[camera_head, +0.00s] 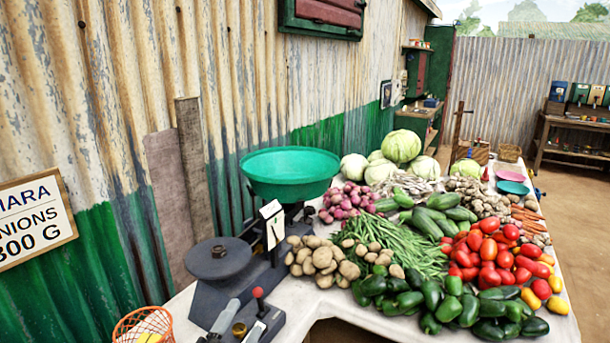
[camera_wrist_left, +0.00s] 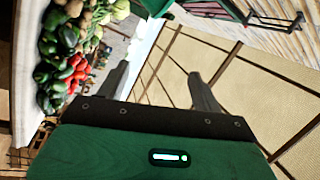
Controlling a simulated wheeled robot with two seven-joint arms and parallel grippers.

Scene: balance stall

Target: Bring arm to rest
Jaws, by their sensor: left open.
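My left gripper (camera_wrist_left: 160,84) shows in the left wrist view. Its two dark fingers stand wide apart with nothing between them, in front of its green body. I cannot make it out clearly in the head view. The balance (camera_head: 248,268) stands at the near left end of the stall table, with a green pan (camera_head: 290,180) that looks empty. Its round dark plate (camera_head: 217,260) is bare. My right gripper is in neither view.
Heaped vegetables cover the white-topped table: red onions (camera_head: 346,201), potatoes (camera_head: 320,262), green beans (camera_head: 405,246), tomatoes (camera_head: 490,252) and peppers (camera_head: 455,306). An orange wire basket (camera_head: 143,325) is at the bottom left. A corrugated wall (camera_head: 120,100) runs along the left. Bare ground is at right.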

